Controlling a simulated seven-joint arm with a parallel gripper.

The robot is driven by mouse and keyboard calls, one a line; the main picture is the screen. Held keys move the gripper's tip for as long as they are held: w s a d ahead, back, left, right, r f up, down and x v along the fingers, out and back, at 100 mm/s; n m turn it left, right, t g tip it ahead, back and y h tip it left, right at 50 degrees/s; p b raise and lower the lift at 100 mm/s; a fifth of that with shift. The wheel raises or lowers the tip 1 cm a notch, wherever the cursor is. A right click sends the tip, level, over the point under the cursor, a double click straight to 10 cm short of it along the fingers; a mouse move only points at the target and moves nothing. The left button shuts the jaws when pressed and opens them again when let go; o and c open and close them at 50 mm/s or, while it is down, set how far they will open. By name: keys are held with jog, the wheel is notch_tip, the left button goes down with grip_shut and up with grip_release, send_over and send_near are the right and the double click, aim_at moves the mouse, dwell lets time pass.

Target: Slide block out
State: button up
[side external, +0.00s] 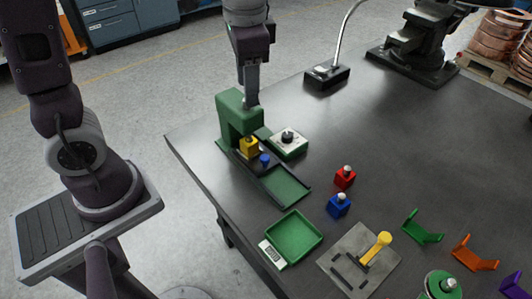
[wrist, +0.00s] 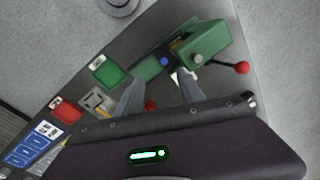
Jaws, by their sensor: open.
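A yellow block (side external: 249,146) with a knob on top sits in the opening of the green press-like fixture (side external: 237,112). A small blue piece (side external: 264,159) is just in front of it, and also shows in the wrist view (wrist: 164,62). A green-floored slide tray (side external: 284,186) runs from the fixture toward the front right. My gripper (side external: 251,101) is above and beside the fixture's top, pointing down. In the wrist view my gripper (wrist: 160,75) has its fingers apart with nothing seen held. The yellow block is mostly hidden there by the fixture (wrist: 207,40).
A red-ball lever (wrist: 242,68) sticks out from the fixture. A green-and-white dial box (side external: 288,143) stands beside it. Red (side external: 344,178) and blue (side external: 338,207) knobbed blocks stand to the right. A green scale tray (side external: 294,237) lies near the front edge.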

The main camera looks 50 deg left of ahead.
jog(key=w+f+m+g+y, duration=0.1)
jog(key=w+f+m+g, duration=0.2)
jog(key=w+f, duration=0.5)
jog(key=m, duration=0.1)
send_near(265, 157)
jog(key=shift+g+y, duration=0.4)
jog(key=shift+g, duration=0.1)
jog(key=x, duration=0.8)
jog(key=shift+w+d+f, duration=0.3)
jog(key=shift+w+f, duration=0.05)
jog(key=shift+f, duration=0.05)
grip_shut()
